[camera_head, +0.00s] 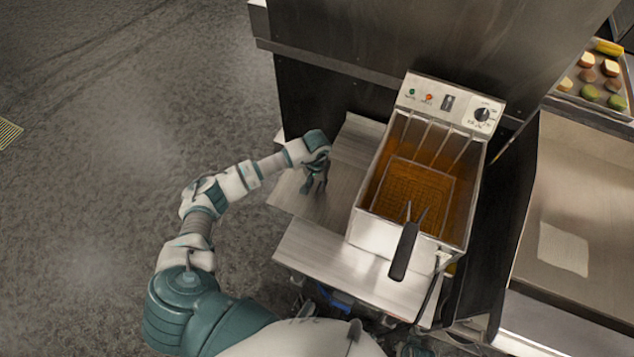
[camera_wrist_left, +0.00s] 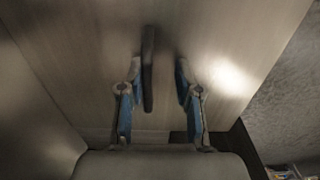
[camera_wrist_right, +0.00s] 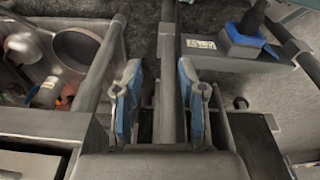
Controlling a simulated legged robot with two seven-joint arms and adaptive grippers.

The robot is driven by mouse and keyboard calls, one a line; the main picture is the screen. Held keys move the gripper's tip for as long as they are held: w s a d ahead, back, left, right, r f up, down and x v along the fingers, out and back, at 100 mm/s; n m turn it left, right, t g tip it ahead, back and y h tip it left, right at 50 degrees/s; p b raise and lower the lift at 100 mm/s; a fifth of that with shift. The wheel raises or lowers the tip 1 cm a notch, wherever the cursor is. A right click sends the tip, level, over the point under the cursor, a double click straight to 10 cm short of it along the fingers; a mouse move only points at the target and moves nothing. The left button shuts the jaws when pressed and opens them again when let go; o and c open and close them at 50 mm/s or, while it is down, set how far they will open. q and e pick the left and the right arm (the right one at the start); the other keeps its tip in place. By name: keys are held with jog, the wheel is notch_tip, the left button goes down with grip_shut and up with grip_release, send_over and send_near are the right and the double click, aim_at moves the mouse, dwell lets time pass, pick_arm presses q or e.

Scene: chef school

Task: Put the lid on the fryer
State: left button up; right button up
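The fryer (camera_head: 365,232) stands on a metal counter. Its open top shows brown-orange oil and a wire basket (camera_head: 418,185) with a dark handle. A flat brushed-metal panel, seemingly the lid (camera_head: 358,160), lies left of the fryer; it also shows in the left wrist view (camera_wrist_left: 222,35). Its dark handle (camera_wrist_left: 148,68) stands between the fingers of my left gripper (camera_head: 316,188), nearer the left finger, with a clear gap on the right. My left gripper is open over the panel. My right gripper (camera_wrist_right: 160,100) is open, seen only in its own wrist view; nothing is clearly held.
A wide metal cooking surface (camera_head: 575,200) lies right of the fryer. A tray (camera_head: 624,112) with several food pieces is at the far right. A steel panel (camera_head: 330,100) rises behind. The right wrist view shows bars and a shelf with pots (camera_wrist_right: 75,48). Floor is open at left.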

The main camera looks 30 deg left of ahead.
pick_arm(q)
jog(key=shift+d, duration=0.1)
pick_arm(e)
jog(key=shift+s+a, duration=0.1)
jog(key=shift+a, duration=0.2)
pick_arm(q)
jog(key=shift+d+r, duration=0.1)
jog(key=shift+d, duration=0.05)
pick_arm(e)
jog(key=shift+d+f, duration=0.1)
